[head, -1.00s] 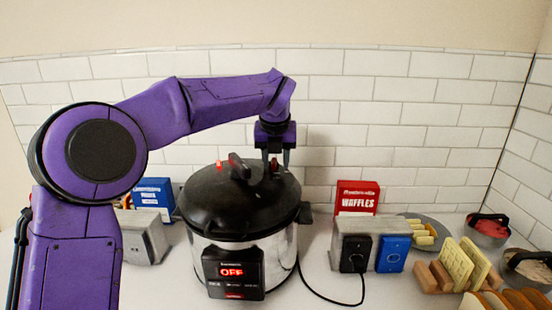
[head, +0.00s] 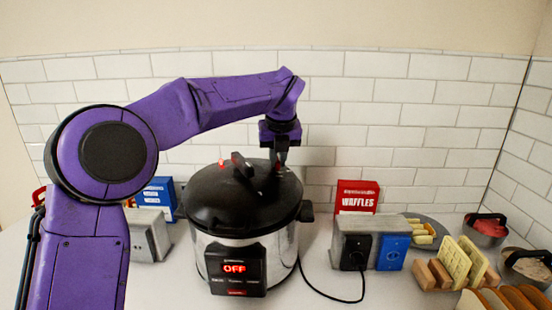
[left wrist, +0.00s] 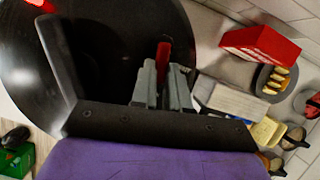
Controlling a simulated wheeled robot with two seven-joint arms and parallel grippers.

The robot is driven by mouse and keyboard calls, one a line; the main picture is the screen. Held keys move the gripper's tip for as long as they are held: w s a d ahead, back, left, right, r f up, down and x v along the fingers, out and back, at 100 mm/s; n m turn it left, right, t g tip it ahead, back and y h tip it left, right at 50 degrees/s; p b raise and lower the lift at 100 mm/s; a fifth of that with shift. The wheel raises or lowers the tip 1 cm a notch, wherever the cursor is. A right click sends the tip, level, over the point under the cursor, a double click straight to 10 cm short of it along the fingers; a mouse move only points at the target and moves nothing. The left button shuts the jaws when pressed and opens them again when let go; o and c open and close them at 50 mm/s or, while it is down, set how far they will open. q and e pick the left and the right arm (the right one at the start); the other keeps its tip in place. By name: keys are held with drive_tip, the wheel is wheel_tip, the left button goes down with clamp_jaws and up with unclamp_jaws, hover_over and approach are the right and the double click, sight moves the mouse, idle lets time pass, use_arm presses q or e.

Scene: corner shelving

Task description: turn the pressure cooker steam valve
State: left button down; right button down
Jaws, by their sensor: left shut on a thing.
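The pressure cooker (head: 286,255) stands on the counter, with a black lid (head: 215,205) and a display reading OFF. The lid's black handle (head: 242,166) stands up at its middle; in the left wrist view the handle (left wrist: 60,60) is left of my fingers. My left gripper (head: 279,158) points down at the lid's back right. In the left wrist view its grey fingers (left wrist: 165,88) are shut on the red steam valve (left wrist: 163,55), whose red end shows between them. The fingers mostly hide the valve in the head view. My right gripper is not in view.
A red indicator (head: 221,162) stands on the lid's left. A blue box (head: 160,195) and grey toaster (head: 149,235) stand left. A tiled wall is behind.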

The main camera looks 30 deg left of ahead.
use_arm(q)
drive_tip(key=n, duration=0.2)
drive_tip(key=w+n+g+y, duration=0.1)
drive_tip(key=shift+d+n+p, duration=0.3)
drive_tip(key=shift+p, duration=0.05)
drive_tip(key=shift+w+d+n+g+p, duration=0.1)
drive_tip(key=shift+w+n+g+p, duration=0.15)
drive_tip(key=shift+n, duration=0.3)
drive_tip(key=shift+w+d+n+g+p, duration=0.15)
drive_tip(key=shift+n+p, duration=0.15)
drive_tip(key=shift+n, duration=0.25)
drive_tip(key=shift+w+n+g+y+p, duration=0.2)
drive_tip(key=shift+n+g+y+p, duration=0.15)
drive_tip(key=shift+n+p, duration=0.55)
drive_tip(key=shift+f+n, duration=0.1)
drive_tip(key=shift+n, duration=0.3)
drive_tip(key=c, duration=1.1)
unclamp_jaws()
drive_tip(key=shift+a, duration=0.15)
drive_tip(key=shift+w+a+f, duration=0.1)
drive_tip(key=shift+a, duration=0.05)
drive_tip(key=p+v, duration=0.2)
drive_tip(key=v, duration=0.8)
drive_tip(key=shift+w+r, duration=0.1)
drive_tip(key=shift+r, duration=0.25)
